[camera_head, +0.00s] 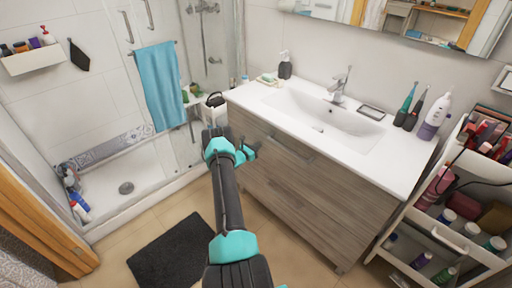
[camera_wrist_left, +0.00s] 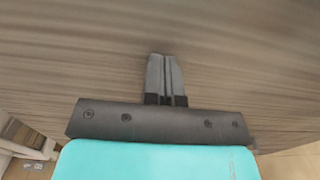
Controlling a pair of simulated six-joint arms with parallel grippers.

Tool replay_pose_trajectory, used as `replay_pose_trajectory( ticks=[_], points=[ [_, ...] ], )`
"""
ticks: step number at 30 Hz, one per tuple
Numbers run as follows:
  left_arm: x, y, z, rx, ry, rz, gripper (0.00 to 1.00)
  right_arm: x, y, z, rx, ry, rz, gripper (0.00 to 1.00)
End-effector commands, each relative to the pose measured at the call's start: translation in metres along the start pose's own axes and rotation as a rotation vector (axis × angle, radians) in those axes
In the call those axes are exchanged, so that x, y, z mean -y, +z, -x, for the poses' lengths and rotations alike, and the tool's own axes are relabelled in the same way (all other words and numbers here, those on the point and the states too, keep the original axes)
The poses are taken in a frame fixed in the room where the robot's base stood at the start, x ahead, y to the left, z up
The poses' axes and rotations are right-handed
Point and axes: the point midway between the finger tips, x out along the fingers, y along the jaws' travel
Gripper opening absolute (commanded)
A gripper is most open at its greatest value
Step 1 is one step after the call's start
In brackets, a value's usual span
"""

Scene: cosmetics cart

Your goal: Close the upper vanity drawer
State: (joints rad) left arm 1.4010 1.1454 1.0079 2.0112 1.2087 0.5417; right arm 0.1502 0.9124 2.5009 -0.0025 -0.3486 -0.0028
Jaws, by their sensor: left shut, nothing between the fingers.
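The vanity (camera_head: 310,195) has a grey-brown wood front under a white sink top. Its upper drawer (camera_head: 335,165) carries a long bar handle (camera_head: 290,149). I see no clear gap between this drawer and the sink top, but cannot tell whether it is fully flush. My left gripper (camera_head: 249,151) is at the left part of the vanity front, left of the handle. In the left wrist view its fingers (camera_wrist_left: 166,78) are together and empty, pointing at wood grain that fills the view. I cannot tell whether the tips touch the wood. My right gripper is not in view.
A white cart (camera_head: 443,240) with bottles stands close to the vanity's right side. Bottles and a soap dispenser (camera_head: 285,66) stand on the sink top (camera_head: 395,160). A dark mat (camera_head: 172,255) lies on the floor. A shower with a blue towel (camera_head: 160,88) is at left.

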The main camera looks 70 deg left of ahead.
Motion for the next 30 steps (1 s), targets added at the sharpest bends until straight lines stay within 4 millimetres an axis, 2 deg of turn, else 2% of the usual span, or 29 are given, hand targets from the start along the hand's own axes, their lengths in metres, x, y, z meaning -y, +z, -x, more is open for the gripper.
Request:
replay_pose_trajectory(
  ticks=[5,12,18,24,30],
  points=[
    [0.004,-0.002,0.023,-0.006,-0.004,0.003,0.00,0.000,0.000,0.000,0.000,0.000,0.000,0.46],
    [0.002,-0.003,0.072,-0.007,-0.003,0.002,0.00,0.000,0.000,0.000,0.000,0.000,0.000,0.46],
    [0.002,-0.003,0.106,-0.007,-0.003,0.001,0.00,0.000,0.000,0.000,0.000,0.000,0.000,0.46],
    [0.002,-0.003,0.122,-0.007,-0.005,0.002,0.00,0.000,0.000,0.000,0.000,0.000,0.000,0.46],
    [0.002,-0.003,0.123,-0.006,-0.005,0.001,0.00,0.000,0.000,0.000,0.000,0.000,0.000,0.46]
  ],
)
